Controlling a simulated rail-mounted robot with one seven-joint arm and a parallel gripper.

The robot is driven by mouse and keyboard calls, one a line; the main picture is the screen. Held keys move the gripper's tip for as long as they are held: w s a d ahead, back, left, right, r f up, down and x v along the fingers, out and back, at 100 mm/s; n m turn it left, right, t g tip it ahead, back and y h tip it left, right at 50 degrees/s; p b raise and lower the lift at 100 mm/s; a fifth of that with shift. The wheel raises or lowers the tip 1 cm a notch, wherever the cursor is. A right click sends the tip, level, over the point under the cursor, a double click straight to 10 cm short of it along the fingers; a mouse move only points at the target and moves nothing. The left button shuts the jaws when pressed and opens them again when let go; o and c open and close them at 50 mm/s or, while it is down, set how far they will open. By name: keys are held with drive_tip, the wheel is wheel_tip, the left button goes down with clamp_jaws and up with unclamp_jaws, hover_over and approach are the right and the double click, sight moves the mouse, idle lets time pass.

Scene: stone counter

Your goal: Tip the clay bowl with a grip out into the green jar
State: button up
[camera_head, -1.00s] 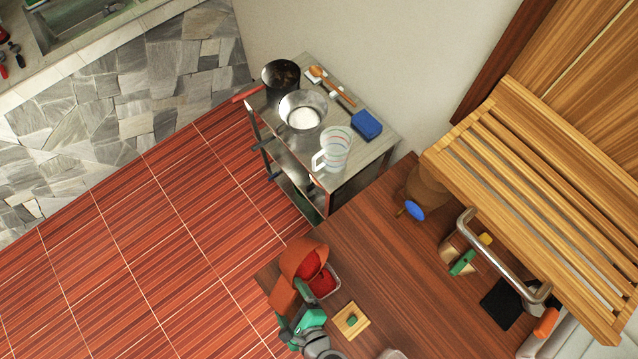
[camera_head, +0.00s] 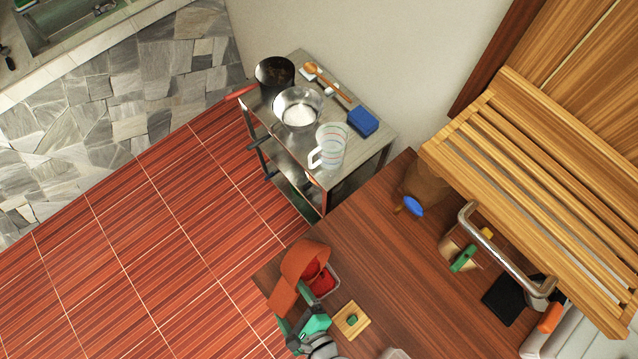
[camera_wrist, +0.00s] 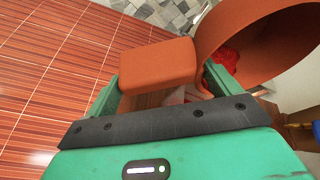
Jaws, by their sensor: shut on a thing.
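The clay bowl (camera_head: 303,258) is orange-brown with a thick block grip (camera_head: 284,297). My green gripper (camera_head: 294,308) is shut on that grip; the wrist view shows the grip (camera_wrist: 155,62) between the fingers. The bowl (camera_wrist: 275,30) is tilted steeply, its mouth toward a clear, pale-rimmed container (camera_head: 336,282) at the table corner. Red contents show inside the bowl mouth and in the container. I cannot tell whether all the red is joined. The container does not look clearly green; the bowl hides part of it. A square wooden lid with a green knob (camera_head: 351,320) lies beside it.
A metal cart (camera_head: 345,175) behind holds a dark pot (camera_head: 274,74), a steel pan (camera_head: 298,108), a measuring jug (camera_head: 328,147) and a blue sponge (camera_head: 362,122). A slatted wooden rack (camera_head: 540,190) overhangs the right. The middle of the brown table (camera_head: 375,255) is clear.

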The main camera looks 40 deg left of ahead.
drive_tip(key=shift+d+f+m+t+y+b, duration=0.1)
drive_tip(key=shift+d+m+t+y+b, duration=0.15)
drive_tip(key=shift+y+b, duration=0.85)
drive_tip(key=shift+d+m+t+y+b, duration=0.2)
drive_tip(key=shift+y+b, duration=0.45)
drive_tip(key=shift+y, duration=0.75)
idle(1.7)
